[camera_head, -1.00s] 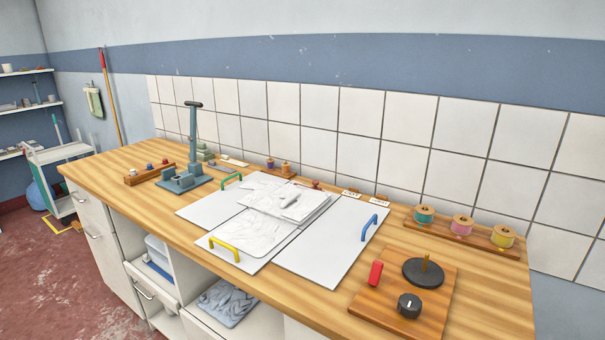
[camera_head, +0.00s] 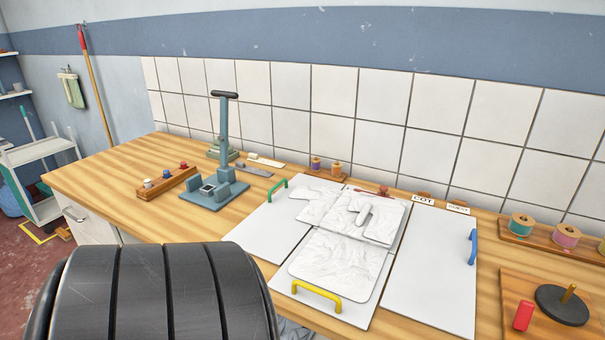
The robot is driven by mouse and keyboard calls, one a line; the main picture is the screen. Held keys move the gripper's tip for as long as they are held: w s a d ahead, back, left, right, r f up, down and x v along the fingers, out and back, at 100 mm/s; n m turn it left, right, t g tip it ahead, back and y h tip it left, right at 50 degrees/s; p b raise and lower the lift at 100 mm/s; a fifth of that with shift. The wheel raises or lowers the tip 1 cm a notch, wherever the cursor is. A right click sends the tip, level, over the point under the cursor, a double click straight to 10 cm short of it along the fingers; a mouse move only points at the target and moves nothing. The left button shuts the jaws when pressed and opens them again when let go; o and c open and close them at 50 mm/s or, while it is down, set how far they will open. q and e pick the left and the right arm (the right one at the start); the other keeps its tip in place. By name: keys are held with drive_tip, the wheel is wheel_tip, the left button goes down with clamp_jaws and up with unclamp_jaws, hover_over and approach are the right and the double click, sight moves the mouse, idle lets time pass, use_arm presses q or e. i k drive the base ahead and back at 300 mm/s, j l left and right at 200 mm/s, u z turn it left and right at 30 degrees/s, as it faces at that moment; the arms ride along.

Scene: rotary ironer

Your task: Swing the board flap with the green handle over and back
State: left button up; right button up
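The folding board lies open on the wooden counter with white flaps. The flap with the green handle (camera_head: 277,190) is the left flap (camera_head: 262,232), lying flat. A flap with a yellow handle (camera_head: 317,294) is at the front, and a flap with a blue handle (camera_head: 473,246) is on the right. A crumpled white cloth (camera_head: 337,262) lies over the middle and front of the board, with part of it near the left flap's inner edge. A black ribbed part of my own arm covers the lower left. Neither gripper shows.
A blue-grey press stand (camera_head: 223,150) and a wooden block with knobs (camera_head: 166,185) stand left of the board. Thread spools (camera_head: 566,236) and a wooden panel with a black disc (camera_head: 562,304) are at the right. Small label cards (camera_head: 423,202) stand behind the board.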

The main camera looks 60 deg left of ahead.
sight(272, 232)
drive_tip(key=k+j+z, duration=0.1)
drive_tip(key=j, duration=0.35)
drive_tip(key=k+j+z, duration=0.1)
drive_tip(key=k+j, duration=0.2)
drive_tip(key=j, duration=0.15)
drive_tip(key=k+j+z, duration=0.1)
drive_tip(key=k+j, duration=0.15)
drive_tip(key=j, duration=0.15)
drive_tip(key=k+j+z, duration=0.1)
drive_tip(key=j, duration=0.35)
drive_tip(key=k, duration=0.1)
